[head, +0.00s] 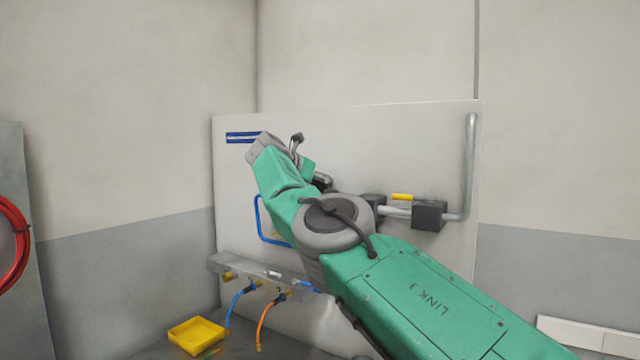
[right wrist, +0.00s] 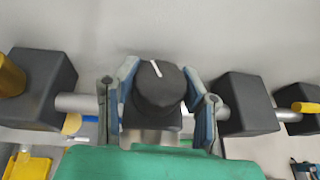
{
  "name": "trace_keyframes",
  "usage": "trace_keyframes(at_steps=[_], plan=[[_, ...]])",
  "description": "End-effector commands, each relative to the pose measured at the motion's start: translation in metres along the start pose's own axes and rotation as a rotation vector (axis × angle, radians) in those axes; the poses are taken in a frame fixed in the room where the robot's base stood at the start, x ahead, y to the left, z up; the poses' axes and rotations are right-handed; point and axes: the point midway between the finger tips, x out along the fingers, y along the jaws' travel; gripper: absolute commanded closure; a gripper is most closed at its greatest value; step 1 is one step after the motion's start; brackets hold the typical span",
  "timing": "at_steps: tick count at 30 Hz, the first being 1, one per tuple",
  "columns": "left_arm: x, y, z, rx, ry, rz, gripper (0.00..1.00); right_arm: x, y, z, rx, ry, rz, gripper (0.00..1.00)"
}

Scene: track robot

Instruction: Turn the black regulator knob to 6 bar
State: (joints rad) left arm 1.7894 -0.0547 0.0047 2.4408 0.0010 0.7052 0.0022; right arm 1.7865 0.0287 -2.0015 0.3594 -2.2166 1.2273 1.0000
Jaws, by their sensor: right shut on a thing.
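The black regulator knob (right wrist: 158,88) is in the middle of the right wrist view, with a white line on its face pointing up and slightly left. My right gripper (right wrist: 160,76) is shut on it, one blue-grey finger on each side. In the head view my green right arm (head: 420,300) reaches across the white panel (head: 400,135) and hides the knob. No pressure scale or gauge reading can be made out. My left gripper is in neither view.
A grey pipe (head: 468,165) runs along the panel through a black block (head: 430,216), near a yellow lever (head: 402,197). Black blocks flank the knob closely in the right wrist view (right wrist: 248,103). Below are a manifold (head: 240,266) with hoses and a yellow tray (head: 197,335).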

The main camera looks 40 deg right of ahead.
Motion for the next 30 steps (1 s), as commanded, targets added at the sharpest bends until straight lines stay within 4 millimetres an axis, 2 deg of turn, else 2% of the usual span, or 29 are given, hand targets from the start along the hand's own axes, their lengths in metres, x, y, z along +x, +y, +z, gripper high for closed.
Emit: trace_keyframes(at_steps=[5,6,7,16,20,25,30], plan=[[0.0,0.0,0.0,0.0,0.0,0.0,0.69,-0.002,0.003,0.001,-0.001,-0.004,0.009,0.93],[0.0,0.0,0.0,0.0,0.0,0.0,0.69,-0.002,0.003,0.001,-0.001,-0.004,0.01,0.5],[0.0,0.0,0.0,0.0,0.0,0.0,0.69,-0.002,0.003,0.001,-0.001,-0.004,0.01,0.41],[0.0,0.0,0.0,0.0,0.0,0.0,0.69,-0.001,0.0,0.002,0.001,-0.002,0.005,0.41],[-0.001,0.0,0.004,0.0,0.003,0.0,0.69,-0.008,0.001,0.002,0.002,-0.002,0.005,0.41],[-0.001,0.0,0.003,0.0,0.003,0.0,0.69,-0.035,0.002,-0.001,0.001,-0.002,0.006,0.41],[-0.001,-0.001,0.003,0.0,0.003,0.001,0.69,-0.074,0.004,0.0,-0.001,-0.003,0.008,0.41]])
